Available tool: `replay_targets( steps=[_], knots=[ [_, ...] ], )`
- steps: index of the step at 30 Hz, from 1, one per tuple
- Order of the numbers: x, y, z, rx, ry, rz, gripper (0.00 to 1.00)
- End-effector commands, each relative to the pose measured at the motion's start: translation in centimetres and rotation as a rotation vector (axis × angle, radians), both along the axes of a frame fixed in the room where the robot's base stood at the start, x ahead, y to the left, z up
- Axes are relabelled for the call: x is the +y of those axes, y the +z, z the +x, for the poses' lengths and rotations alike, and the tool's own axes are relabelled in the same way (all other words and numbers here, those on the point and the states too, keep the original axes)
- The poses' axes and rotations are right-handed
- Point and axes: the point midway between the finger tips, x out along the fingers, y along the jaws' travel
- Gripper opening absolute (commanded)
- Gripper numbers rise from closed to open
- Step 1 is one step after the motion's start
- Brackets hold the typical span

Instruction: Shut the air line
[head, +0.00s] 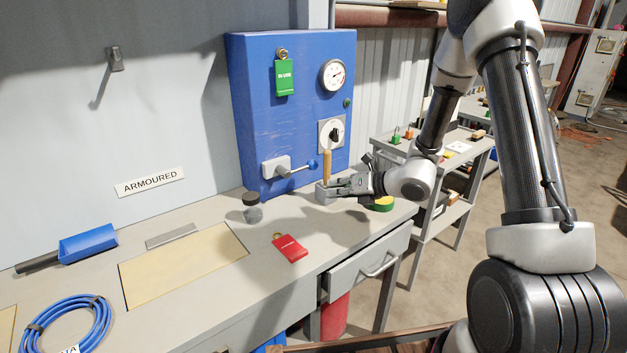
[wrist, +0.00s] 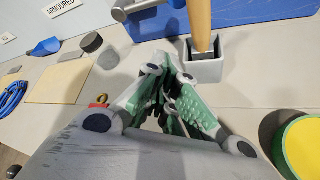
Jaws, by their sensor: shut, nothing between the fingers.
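The blue panel (head: 245,125) stands at the back of the bench. A grey valve block (head: 274,167) on its lower part carries a lever (head: 298,169) with a blue knob (head: 312,164), pointing right. In the wrist view the lever (wrist: 140,6) shows partly at the top edge. A round gauge (head: 333,75) and a black-handled rotary switch (head: 334,134) sit higher on the panel; I cannot read the gauge. My gripper (head: 331,188) is shut and empty, low over the bench in front of the panel, apart from the lever. Its fingers (wrist: 172,82) meet in the wrist view.
A grey holder (wrist: 205,70) with a wooden-handled tool (head: 327,165) stands close by my fingers. A green IN USE tag (head: 284,77) hangs on the panel. A red tag (head: 290,248), a dark-lidded jar (head: 252,212) and a yellow-green roll (head: 382,204) are on the bench.

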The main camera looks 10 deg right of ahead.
Motion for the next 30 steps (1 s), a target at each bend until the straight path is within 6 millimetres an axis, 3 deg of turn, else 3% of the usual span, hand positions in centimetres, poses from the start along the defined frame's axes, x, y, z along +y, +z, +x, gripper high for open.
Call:
replay_targets(
  steps=[8, 20, 24, 30],
  knots=[
    [1.3, -0.9, 1.1, 0.001, 0.003, -0.002, 0.0],
    [7.0, -4.3, 6.1, -0.001, 0.006, -0.002, 0.0],
    [5.9, -2.3, 7.1, -0.006, 0.001, -0.002, 0.0],
    [5.3, -1.0, 7.8, -0.003, 0.002, -0.002, 0.0]
  ],
)
